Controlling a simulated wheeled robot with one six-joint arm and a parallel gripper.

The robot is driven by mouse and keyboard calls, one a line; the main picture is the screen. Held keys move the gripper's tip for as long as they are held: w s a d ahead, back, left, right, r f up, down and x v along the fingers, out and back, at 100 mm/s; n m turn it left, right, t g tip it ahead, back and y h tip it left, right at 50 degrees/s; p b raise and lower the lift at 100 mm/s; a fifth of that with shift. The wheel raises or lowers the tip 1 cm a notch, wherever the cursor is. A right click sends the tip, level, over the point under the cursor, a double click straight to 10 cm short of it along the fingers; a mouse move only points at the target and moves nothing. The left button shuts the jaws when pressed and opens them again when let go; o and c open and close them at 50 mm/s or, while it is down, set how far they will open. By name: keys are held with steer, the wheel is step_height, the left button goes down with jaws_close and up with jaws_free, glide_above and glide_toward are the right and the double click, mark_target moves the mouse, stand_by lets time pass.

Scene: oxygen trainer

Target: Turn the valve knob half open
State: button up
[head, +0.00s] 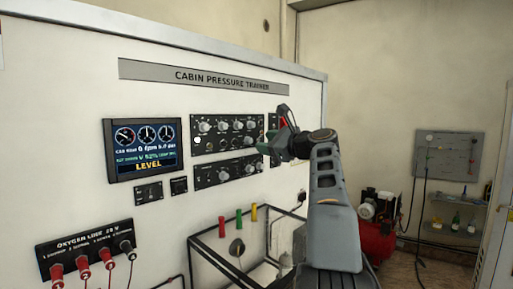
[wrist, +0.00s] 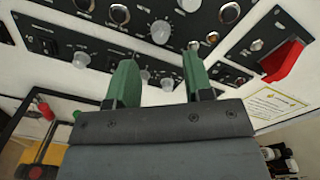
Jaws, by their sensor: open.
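Several round knobs sit on the black control panels of the white wall; I cannot tell which one is the valve knob. In the head view one pale knob (head: 224,175) is on the lower panel (head: 205,181) and others are on the upper panel (head: 226,132). My gripper (head: 270,146) is at the right end of these panels, partly hidden by my arm. In the wrist view my gripper (wrist: 159,60) has its two green fingers apart, with nothing held between them. A pale knob (wrist: 82,60) is left of the fingers, and another (wrist: 168,84) appears between them.
A red switch or lever (wrist: 284,60) sits right of the fingers. Below the panels stands a black frame (head: 212,242) with red, green and yellow pieces. A screen (head: 143,149) reads LEVEL. A red compressor (head: 378,232) stands on the floor at right.

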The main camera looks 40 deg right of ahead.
steer(key=b+v, duration=0.1)
steer(key=v, duration=0.6)
steer(key=shift+s+b, duration=0.3)
steer(key=shift+s, duration=0.1)
